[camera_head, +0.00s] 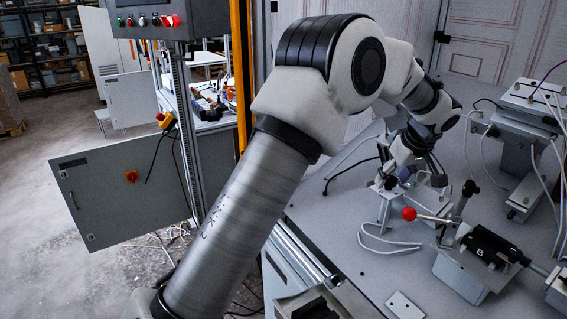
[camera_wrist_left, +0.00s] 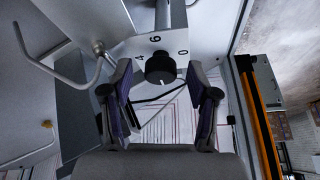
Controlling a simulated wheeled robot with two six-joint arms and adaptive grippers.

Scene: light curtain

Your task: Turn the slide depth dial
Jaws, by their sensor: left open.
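The slide depth dial is a round black knob (camera_wrist_left: 160,67) with a white mark, on a pale plate (camera_wrist_left: 182,45) printed with the numbers 4, 6 and 0. My left gripper (camera_wrist_left: 158,80) is open in the left wrist view, with one purple-padded finger on each side of the knob in the picture. A gap shows between each finger and the knob, and I cannot tell how far the tips are from it in depth. In the head view my left gripper (camera_head: 404,174) is low over the grey table, and the dial cannot be made out there. My right gripper is not seen.
A lever with a red ball (camera_head: 409,214) and a black block marked B (camera_head: 487,248) stand close to my left gripper on the grey table (camera_head: 335,235). Cabled metal fixtures (camera_head: 522,130) are at the right. A control panel with buttons (camera_head: 155,20) is at upper left.

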